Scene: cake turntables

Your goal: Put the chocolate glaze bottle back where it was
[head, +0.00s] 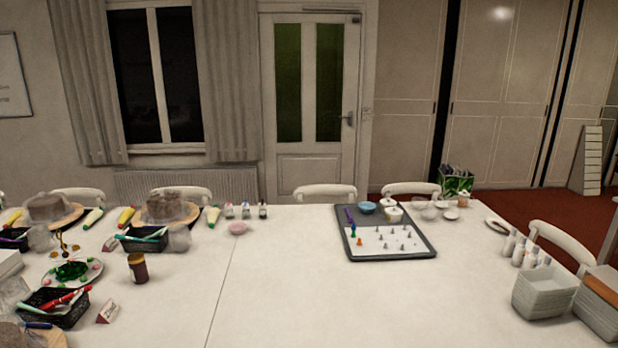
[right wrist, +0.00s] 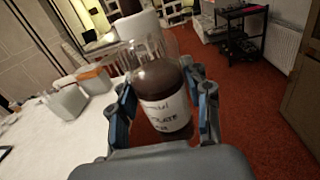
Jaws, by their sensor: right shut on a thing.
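In the right wrist view my right gripper (right wrist: 164,98) is shut on the chocolate glaze bottle (right wrist: 165,112). The bottle has a brown body, a clear upper part and a white label whose legible letters include "LATE". One blue-grey finger is on each side of it. The bottle is held beside the white table, with red floor behind it. Neither gripper nor this bottle shows in the head view. My left gripper is in no view.
In the head view a brown jar (head: 138,268) stands on the long white table (head: 290,300). A dark tray (head: 433,250) with a white mat lies right of centre. White bottles (head: 518,250) and pale containers (head: 545,292) stand at right. The table's middle is clear.

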